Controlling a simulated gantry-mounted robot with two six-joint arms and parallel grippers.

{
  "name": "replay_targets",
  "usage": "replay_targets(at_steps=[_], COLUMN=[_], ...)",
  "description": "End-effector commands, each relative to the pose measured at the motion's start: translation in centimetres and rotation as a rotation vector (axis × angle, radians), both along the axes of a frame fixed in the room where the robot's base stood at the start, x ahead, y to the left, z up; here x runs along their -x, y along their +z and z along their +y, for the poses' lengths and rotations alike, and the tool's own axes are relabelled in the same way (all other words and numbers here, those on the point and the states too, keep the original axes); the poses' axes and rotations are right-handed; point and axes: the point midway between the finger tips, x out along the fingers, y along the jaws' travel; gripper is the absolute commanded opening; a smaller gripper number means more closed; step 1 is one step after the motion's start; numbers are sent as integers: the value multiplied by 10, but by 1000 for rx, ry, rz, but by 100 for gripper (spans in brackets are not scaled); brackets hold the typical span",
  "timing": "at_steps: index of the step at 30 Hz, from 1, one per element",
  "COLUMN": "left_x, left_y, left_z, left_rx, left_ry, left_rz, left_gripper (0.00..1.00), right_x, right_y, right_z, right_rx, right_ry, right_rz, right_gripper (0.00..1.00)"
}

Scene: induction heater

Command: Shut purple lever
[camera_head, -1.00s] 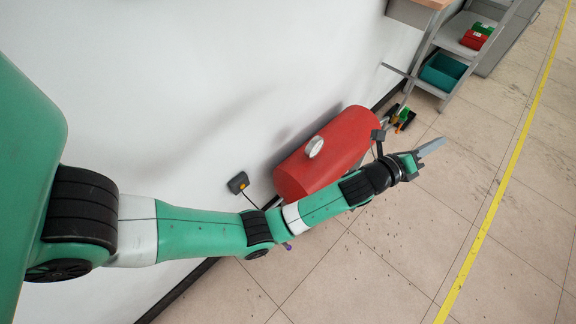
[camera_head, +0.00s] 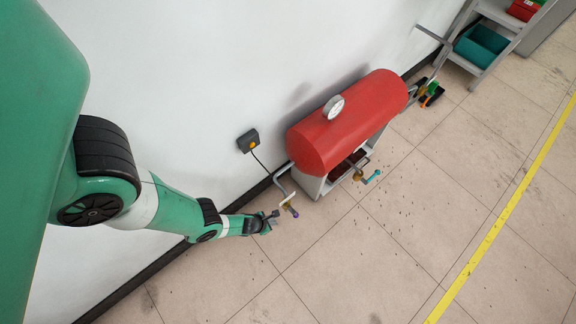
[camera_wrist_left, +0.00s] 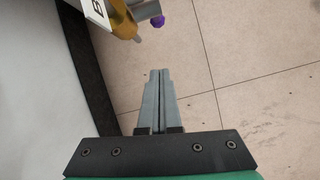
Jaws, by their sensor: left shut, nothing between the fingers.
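The purple lever (camera_head: 294,213) is a small purple-tipped handle at the lower left end of the red heater (camera_head: 350,118), beside a brass valve and a grey pipe. My left gripper (camera_head: 269,222) is just left of the lever, apart from it, with its fingers shut and empty. In the left wrist view the shut fingers (camera_wrist_left: 158,95) point up the picture. The purple tip (camera_wrist_left: 158,20) shows just beyond them, beside a brass fitting (camera_wrist_left: 122,22). Most of the lever is cut off at the top there. My right gripper is not in view.
A cyan-tipped lever (camera_head: 374,177) sticks out from the heater's front. A grey wall box (camera_head: 248,141) with a cable is on the white wall. A shelf with a teal bin (camera_head: 482,46) stands at the upper right. The tiled floor in front is clear.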

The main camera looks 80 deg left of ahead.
Motion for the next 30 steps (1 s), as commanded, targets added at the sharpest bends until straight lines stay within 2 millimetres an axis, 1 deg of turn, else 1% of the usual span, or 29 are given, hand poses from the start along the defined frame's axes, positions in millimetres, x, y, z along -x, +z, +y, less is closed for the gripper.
replay_targets(at_steps=[5, 12, 17, 19, 21, 24, 30], left_x=[-8, -27, -40, -52, -62, -71, -76], left_y=[-24, -72, -100, -87, -84, -82, -80], left_z=[4, 12, 18, 22, 25, 29, 30], left_rx=[0, 0, 0, -1, -1, 0, 0], left_ry=[2, 3, 2, 2, 2, 2, 2], left_rz=[-2, -3, -3, -6, -4, -3, -2], left_gripper=[0, 0, 0, 0, 0, 0, 0], right_x=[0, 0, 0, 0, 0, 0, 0], right_y=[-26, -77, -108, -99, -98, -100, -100], right_z=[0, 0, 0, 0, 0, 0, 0], right_rx=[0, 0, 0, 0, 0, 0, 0], right_ry=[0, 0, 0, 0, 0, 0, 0], right_rz=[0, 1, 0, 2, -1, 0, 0], right_gripper=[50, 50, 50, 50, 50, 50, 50])
